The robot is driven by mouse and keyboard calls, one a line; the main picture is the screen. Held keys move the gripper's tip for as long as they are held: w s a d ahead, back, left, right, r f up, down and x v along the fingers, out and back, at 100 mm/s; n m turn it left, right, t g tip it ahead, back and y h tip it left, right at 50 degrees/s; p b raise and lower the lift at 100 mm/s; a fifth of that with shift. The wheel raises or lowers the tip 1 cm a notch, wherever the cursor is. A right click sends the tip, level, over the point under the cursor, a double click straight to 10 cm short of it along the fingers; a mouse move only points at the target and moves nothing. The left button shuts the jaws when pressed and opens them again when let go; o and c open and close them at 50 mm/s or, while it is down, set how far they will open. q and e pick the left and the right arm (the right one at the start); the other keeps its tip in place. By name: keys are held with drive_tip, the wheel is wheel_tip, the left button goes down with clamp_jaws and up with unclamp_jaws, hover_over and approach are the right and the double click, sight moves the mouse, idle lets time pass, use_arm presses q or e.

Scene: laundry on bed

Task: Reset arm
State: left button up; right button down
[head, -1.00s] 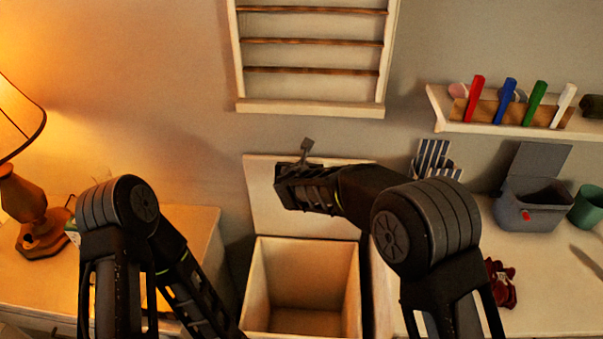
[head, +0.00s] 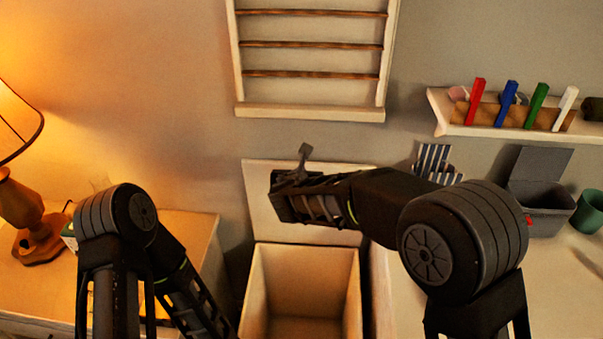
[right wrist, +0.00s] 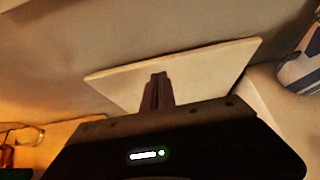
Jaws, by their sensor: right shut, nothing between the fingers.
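My right arm reaches in from the right in the head view. Its gripper (head: 305,152) is above the open wooden bin, in front of the bin's raised lid (head: 262,215). The right wrist view shows the same gripper (right wrist: 159,80) with its fingers together and nothing between them, the pale lid (right wrist: 215,68) behind. My left arm stands at the lower left in the head view. Its forearm runs down toward the bottom edge, and its gripper is out of the picture.
The bin (head: 255,290) looks empty in its visible part. A lamp (head: 35,215) stands on the left table. On the right are a grey lidded box (head: 545,215), a green cup (head: 588,212) and a shelf (head: 445,112) with coloured pegs. A rack (head: 310,110) hangs on the wall.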

drive_tip(key=shift+v, duration=1.1)
drive_tip(key=s+d+f+m+g+y, duration=0.1)
drive_tip(key=s+d+f+m+g, duration=0.2)
drive_tip(key=s+f+m, duration=0.35)
drive_tip(key=s+d+f+m+g, duration=0.35)
drive_tip(key=s+f, duration=0.35)
drive_tip(key=f, duration=0.5)
drive_tip(key=s+d+f+m+g+y, duration=0.1)
drive_tip(key=s+d+f+m+g, duration=0.1)
drive_tip(key=s+f+m+g, duration=0.45)
drive_tip(key=s+d+f+m+y, duration=0.1)
drive_tip(key=s+d+f+m, duration=0.1)
drive_tip(key=s+f+m, duration=0.3)
drive_tip(key=s+d+f+m+t+y, duration=0.1)
drive_tip(key=s+f+m, duration=0.4)
drive_tip(key=s+m, duration=0.7)
drive_tip(key=d+m, duration=0.1)
drive_tip(key=m, duration=0.3)
drive_tip(key=shift+s+d+t, duration=0.2)
drive_tip(key=shift+s+t, duration=0.1)
drive_tip(key=shift+s, duration=0.1)
drive_tip(key=shift+f, duration=0.1)
